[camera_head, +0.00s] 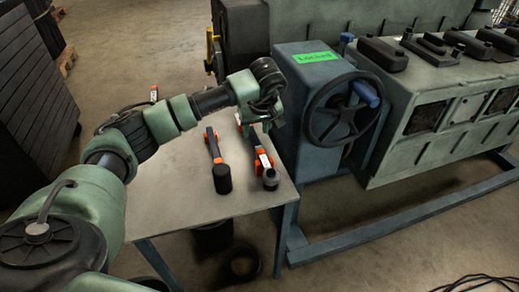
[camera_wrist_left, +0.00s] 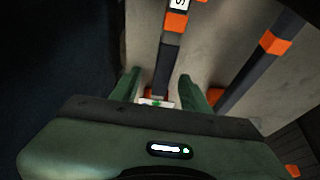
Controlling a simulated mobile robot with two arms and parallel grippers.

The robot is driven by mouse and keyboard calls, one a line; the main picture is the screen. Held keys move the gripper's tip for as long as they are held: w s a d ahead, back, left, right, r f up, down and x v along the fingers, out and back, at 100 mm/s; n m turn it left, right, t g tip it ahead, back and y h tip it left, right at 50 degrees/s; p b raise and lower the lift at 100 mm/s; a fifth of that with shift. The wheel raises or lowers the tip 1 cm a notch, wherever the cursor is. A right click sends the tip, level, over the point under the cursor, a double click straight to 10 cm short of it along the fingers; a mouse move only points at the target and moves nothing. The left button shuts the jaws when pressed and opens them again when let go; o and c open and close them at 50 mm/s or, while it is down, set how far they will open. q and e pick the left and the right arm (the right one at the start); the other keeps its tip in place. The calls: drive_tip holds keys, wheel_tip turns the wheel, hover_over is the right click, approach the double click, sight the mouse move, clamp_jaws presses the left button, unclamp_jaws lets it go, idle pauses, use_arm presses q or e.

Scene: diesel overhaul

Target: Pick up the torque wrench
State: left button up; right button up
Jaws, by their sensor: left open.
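A long dark tool with orange bands and a white label, which looks like the torque wrench (camera_head: 264,161), lies on the grey table, its round dark end towards the front. My left gripper (camera_head: 258,124) is over its far end, pointing down. In the left wrist view, the wrench (camera_wrist_left: 171,50) runs between the two green fingers of the open gripper (camera_wrist_left: 158,92). Clear gaps show between wrench and fingers; whether they touch lower down is hidden. My right gripper is not in view.
A second black-and-orange tool (camera_head: 214,148) lies left of the wrench, and shows at right in the wrist view (camera_wrist_left: 262,55). The table (camera_head: 180,205) is bare at front left. A blue stand with a black handwheel (camera_head: 342,108) and the green engine (camera_head: 440,110) stand close on the right.

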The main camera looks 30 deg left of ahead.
sight(253, 135)
use_arm(q)
drive_tip(key=x, duration=0.5)
drive_tip(key=shift+s+a, duration=0.15)
clamp_jaws()
use_arm(e)
drive_tip(key=shift+w+a+r, duration=0.1)
drive_tip(key=shift+w+r, duration=0.4)
drive_tip(key=shift+r, duration=0.35)
use_arm(q)
drive_tip(key=shift+r, duration=0.1)
